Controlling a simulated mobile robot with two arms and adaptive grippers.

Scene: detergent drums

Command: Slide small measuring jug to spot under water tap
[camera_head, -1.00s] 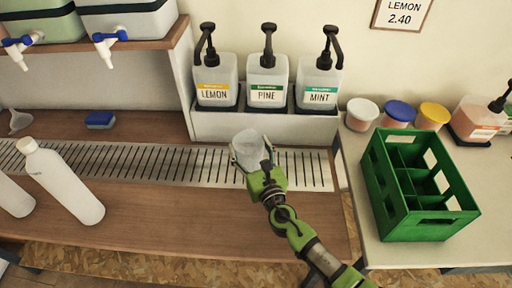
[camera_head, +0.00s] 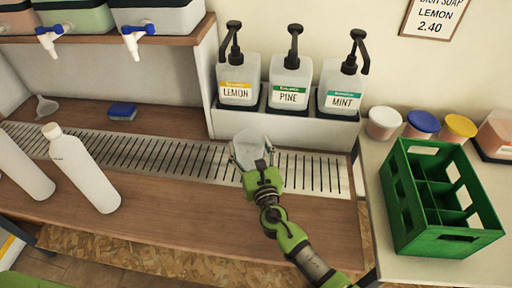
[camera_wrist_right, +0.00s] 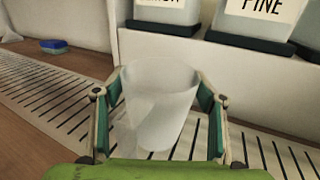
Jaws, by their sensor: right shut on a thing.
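The small measuring jug (camera_head: 250,149) is a pale, translucent cup. It stands upright on the slotted drain strip (camera_head: 208,165), or very close to it, in front of the lemon and pine bottles. My right gripper (camera_head: 252,162) is shut on the jug, with one finger on each side, as the right wrist view also shows around the jug (camera_wrist_right: 160,105). Two white taps with blue handles, the left tap (camera_head: 47,40) and the right tap (camera_head: 134,38), hang from tanks on the shelf at the upper left. I cannot tell which is for water. My left gripper is out of view.
White bottles (camera_head: 82,168) stand at the left, at the strip's front edge. A blue sponge (camera_head: 122,111) and a funnel (camera_head: 46,107) lie behind the strip. Pump bottles (camera_head: 289,84) stand behind the jug. A green crate (camera_head: 440,235) is at the right. The strip between jug and bottles is clear.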

